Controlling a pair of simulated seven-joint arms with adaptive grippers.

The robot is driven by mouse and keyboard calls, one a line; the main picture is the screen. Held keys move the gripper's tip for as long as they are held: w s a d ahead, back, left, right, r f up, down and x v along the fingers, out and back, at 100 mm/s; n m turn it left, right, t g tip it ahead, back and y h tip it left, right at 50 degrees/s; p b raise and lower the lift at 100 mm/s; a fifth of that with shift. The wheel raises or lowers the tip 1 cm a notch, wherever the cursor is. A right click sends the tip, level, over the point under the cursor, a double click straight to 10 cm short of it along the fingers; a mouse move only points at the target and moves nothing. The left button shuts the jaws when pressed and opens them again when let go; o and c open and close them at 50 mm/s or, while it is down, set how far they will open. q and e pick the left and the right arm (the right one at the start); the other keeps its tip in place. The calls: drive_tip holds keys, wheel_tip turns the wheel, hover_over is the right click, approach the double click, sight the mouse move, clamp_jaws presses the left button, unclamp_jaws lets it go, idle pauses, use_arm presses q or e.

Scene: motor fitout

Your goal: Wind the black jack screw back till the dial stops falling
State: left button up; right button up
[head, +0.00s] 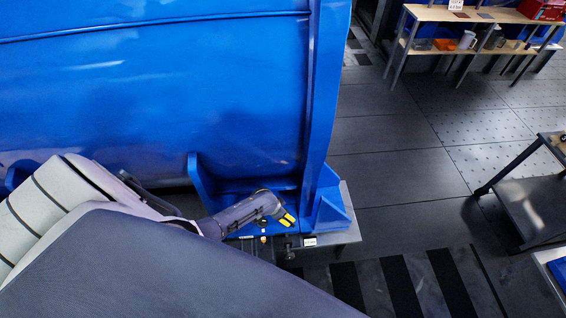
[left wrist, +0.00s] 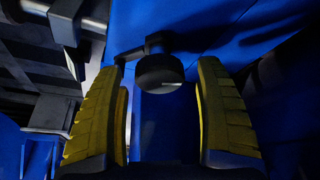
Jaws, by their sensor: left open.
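My left gripper (head: 288,219) has yellow fingertips and reaches down over the blue foot of the large motor housing. In the left wrist view its two fingers (left wrist: 162,120) stand wide apart with nothing between their pads. A dark round part (left wrist: 160,70) on a short bracket lies beyond the gap, roughly centred. I cannot tell if it is the jack screw's head or the back of the dial. In the head view small dark hardware (head: 290,246) sits at the foot's edge, just below the gripper. No dial face is readable. My right gripper is not in view.
The blue housing (head: 150,85) and its upright flange (head: 325,95) rise beside my left arm. A grey metal bar (left wrist: 75,22) crosses the upper left of the left wrist view. A workbench (head: 470,14) and a dark cart (head: 535,200) stand to the right, with open floor between.

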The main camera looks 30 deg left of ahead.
use_arm(q)
drive_tip(key=c, duration=1.3)
drive_tip(key=shift+o, duration=0.2)
drive_tip(key=shift+n, duration=0.4)
drive_tip(key=shift+d+n+y, duration=0.15)
drive_tip(key=shift+n+y, duration=0.35)
drive_tip(key=shift+n, duration=0.6)
drive_tip(key=n+y, duration=0.1)
drive_tip(key=n, duration=0.2)
drive_tip(key=shift+w+r+n, duration=0.1)
drive_tip(key=shift+n, duration=0.2)
drive_tip(key=n+y, duration=0.2)
drive_tip(key=n, duration=0.3)
drive_tip(key=shift+g, duration=0.3)
drive_tip(key=shift+w+a+n+y, duration=0.1)
drive_tip(key=shift+a+n+y, duration=0.2)
drive_tip(key=shift+n, duration=0.2)
